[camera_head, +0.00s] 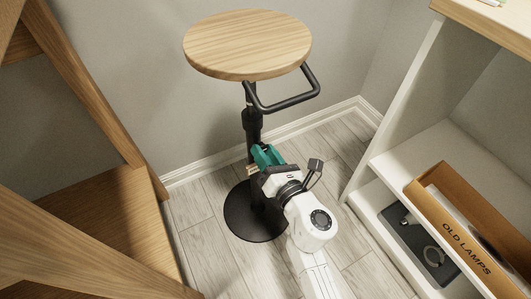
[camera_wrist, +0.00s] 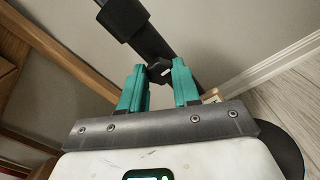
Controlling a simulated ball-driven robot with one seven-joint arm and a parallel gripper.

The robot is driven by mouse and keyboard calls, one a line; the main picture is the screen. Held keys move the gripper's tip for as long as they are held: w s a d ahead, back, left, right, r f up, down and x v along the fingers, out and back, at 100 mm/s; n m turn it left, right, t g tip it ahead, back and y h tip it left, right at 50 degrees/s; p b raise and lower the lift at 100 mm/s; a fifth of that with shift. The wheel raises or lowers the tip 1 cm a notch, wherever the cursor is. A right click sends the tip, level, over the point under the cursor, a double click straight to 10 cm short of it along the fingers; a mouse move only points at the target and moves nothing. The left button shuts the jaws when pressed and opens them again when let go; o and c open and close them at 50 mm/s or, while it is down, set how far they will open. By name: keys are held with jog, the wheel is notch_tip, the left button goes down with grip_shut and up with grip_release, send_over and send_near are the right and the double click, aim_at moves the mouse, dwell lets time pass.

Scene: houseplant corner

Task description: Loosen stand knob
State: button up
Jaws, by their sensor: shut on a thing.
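The stand has a round wooden top (camera_head: 247,45), a black post (camera_head: 253,125) and a round black base (camera_head: 248,212). A black handle bar (camera_head: 290,100) juts out under the top. My gripper (camera_head: 264,158), with teal fingers, is at the middle of the post. In the wrist view, the two teal fingers (camera_wrist: 158,82) are shut on a small dark knob (camera_wrist: 159,70) beside the post (camera_wrist: 135,28). The knob is mostly hidden by the fingers in the head view.
A wooden ladder-like shelf (camera_head: 90,85) stands on the left. A white shelf unit (camera_head: 395,130) on the right holds a cardboard box (camera_head: 470,240) marked "OLD LAMPS" and a dark tray (camera_head: 415,240). Walls with a white baseboard (camera_head: 325,120) are close behind the stand. Some plank floor is clear.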

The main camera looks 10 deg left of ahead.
jog(key=o, duration=1.1)
jog(key=shift+c, duration=0.2)
jog(key=p+v, duration=0.2)
jog(key=v, duration=0.9)
jog(key=shift+p, duration=0.35)
jog(key=shift+w, duration=0.1)
